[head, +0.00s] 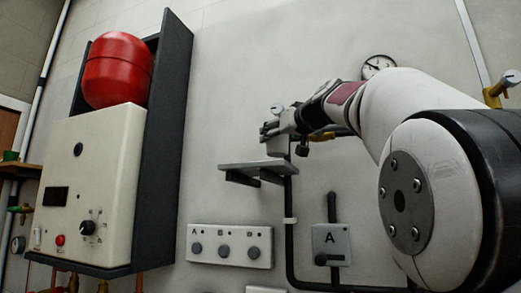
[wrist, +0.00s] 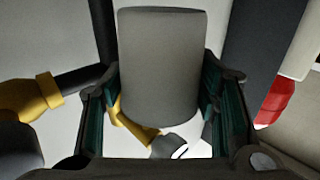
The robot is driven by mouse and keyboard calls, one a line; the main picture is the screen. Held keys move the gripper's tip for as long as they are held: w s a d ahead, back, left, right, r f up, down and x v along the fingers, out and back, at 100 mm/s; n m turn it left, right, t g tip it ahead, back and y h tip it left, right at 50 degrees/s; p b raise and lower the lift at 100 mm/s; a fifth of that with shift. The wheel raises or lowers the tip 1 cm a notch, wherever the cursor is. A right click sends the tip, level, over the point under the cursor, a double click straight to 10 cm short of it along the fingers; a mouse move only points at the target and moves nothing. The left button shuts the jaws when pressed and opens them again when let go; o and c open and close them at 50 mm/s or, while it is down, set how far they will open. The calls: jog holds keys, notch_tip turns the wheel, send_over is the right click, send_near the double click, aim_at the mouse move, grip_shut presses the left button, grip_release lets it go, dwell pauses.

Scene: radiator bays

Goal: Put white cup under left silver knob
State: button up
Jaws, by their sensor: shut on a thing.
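My gripper (head: 277,132) is shut on the pale grey-white cup (wrist: 162,65), which fills the space between the two fingers in the wrist view. In the head view the cup (head: 276,147) is small and partly hidden by my gripper. It is just above the grey wall shelf (head: 258,167); I cannot tell whether it touches it. A small round silver piece (head: 277,108) shows just above my gripper, perhaps the left silver knob. Another silver round piece (head: 512,77) sits on a brass fitting at the far right.
The boiler (head: 90,185) with its red tank (head: 118,70) and dark side panel (head: 163,140) stands left of the shelf. A black pipe (head: 289,205) runs below the shelf. A switch panel (head: 230,246) and panel A (head: 331,244) are lower. A yellow fitting (wrist: 30,97) is left of the fingers.

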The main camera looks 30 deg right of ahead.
aim_at(282, 145)
jog(key=shift+a+f, duration=0.15)
jog(key=shift+f, duration=1.55)
jog(key=shift+f+b, duration=0.1)
jog(key=shift+b, duration=0.3)
jog(key=o, duration=1)
